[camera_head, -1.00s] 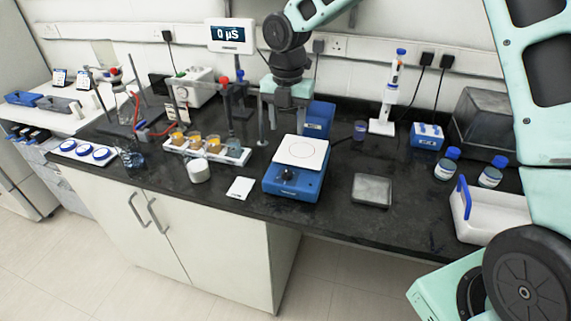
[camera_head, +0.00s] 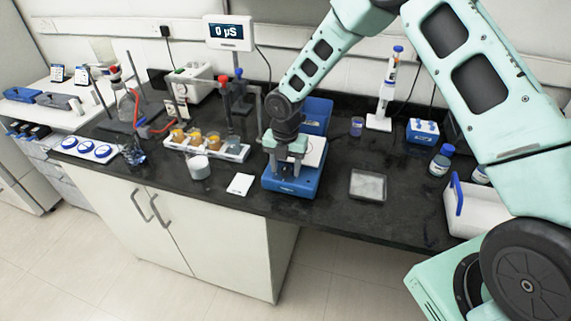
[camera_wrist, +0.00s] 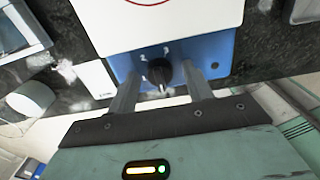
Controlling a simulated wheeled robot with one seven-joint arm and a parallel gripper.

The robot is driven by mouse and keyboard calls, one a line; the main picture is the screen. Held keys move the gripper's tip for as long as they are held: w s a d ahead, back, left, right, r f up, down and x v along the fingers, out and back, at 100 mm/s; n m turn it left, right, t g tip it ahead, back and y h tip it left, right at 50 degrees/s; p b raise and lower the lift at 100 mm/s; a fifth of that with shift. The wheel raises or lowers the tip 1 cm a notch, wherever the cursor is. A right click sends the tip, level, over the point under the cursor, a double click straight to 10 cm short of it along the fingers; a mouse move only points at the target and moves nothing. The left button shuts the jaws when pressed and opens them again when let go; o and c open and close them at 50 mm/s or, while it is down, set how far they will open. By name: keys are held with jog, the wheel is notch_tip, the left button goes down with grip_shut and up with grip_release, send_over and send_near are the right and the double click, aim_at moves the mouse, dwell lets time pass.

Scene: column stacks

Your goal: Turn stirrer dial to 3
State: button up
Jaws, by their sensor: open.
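The blue stirrer (camera_head: 292,183) with a white square top plate (camera_head: 318,150) stands near the bench's front edge. Its black dial (camera_wrist: 160,75) is on the blue front face, with small white numerals around its upper side. The dial's white pointer mark faces toward my gripper in the wrist view; the numeral it points at is not readable. My gripper (camera_wrist: 160,87) is open, with one finger on each side of the dial. I cannot tell whether the fingers touch it. In the head view my gripper (camera_head: 287,170) covers the dial.
A white card (camera_head: 240,184) and a white round container (camera_head: 199,167) lie left of the stirrer. A grey square dish (camera_head: 367,185) lies to its right. A rack with several beakers (camera_head: 207,148) stands behind left. A white tray (camera_head: 475,209) is at far right.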

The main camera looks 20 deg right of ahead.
jog(key=c, duration=1)
jog(key=shift+o, duration=0.2)
